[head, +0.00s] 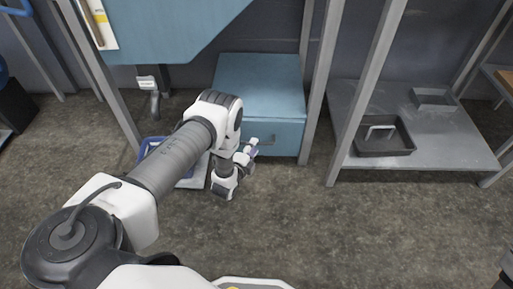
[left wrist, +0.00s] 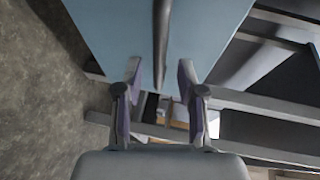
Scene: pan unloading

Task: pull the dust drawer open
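The dust drawer (head: 284,139) is the blue front of a low blue box under the frame, at the centre of the head view. It looks flush with the box. Its dark bar handle (left wrist: 161,40) runs up the middle of the blue front in the left wrist view. My left gripper (head: 252,147) is at the drawer front. In the left wrist view the left gripper (left wrist: 159,72) is open, one finger on each side of the handle's line, with gaps on both sides. Whether the handle lies between the fingertips or just beyond them, I cannot tell.
Metal frame legs (head: 306,85) stand beside the box. The floor in front is clear.

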